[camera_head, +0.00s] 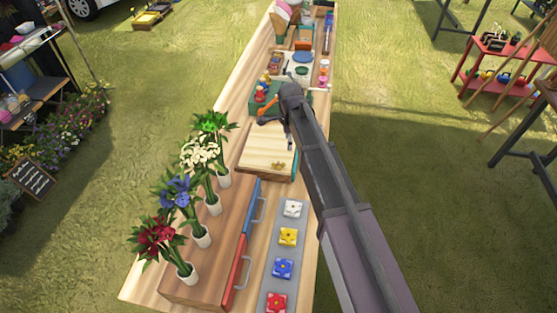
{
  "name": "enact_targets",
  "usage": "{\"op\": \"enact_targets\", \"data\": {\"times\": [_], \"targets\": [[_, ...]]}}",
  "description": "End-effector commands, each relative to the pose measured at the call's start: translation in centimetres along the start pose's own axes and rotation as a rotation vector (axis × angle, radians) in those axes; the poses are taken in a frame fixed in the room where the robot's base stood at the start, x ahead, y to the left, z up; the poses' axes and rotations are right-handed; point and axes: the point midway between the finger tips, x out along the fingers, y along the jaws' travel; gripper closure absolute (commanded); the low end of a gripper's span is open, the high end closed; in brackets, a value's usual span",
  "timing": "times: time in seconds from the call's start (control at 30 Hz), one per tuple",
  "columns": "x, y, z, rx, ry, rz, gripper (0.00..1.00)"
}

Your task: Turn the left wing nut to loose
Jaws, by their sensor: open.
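A small brass wing nut (278,165) stands on the near part of a pale wooden board (257,152), right of the board's middle. I can make out only this one wing nut clearly; any other on the board is too small to tell or hidden behind my gripper. My gripper (275,132) is open above the far right part of the board, beyond the wing nut and apart from it. Its fingers are small in view, and I see nothing held between them.
Nearby are a wooden cabinet (205,262) bearing several vases of flowers, its blue drawer front (252,205) and red drawer front (236,272), and a grey strip (272,298) with several coloured flower tiles. Beyond the board stands a green box (263,92). My arm passes over the table's right edge.

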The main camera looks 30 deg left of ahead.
Motion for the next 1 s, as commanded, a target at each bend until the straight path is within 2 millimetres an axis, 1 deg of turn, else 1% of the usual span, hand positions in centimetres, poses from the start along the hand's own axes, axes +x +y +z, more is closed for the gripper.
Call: {"op": "enact_targets", "data": {"times": [0.03,0.1,0.23,0.73,1.0], "targets": [[-0.4,-0.6,1.2,0.015,0.000,0.000,0.33],[-0.6,-0.9,2.3,0.038,0.000,0.000,0.33],[-0.7,-1.1,3.3,0.062,0.000,0.000,0.33],[-0.5,-1.1,3.4,0.066,0.000,0.000,0.33],[0.7,-1.1,3.3,0.066,0.000,0.000,0.33]]}}
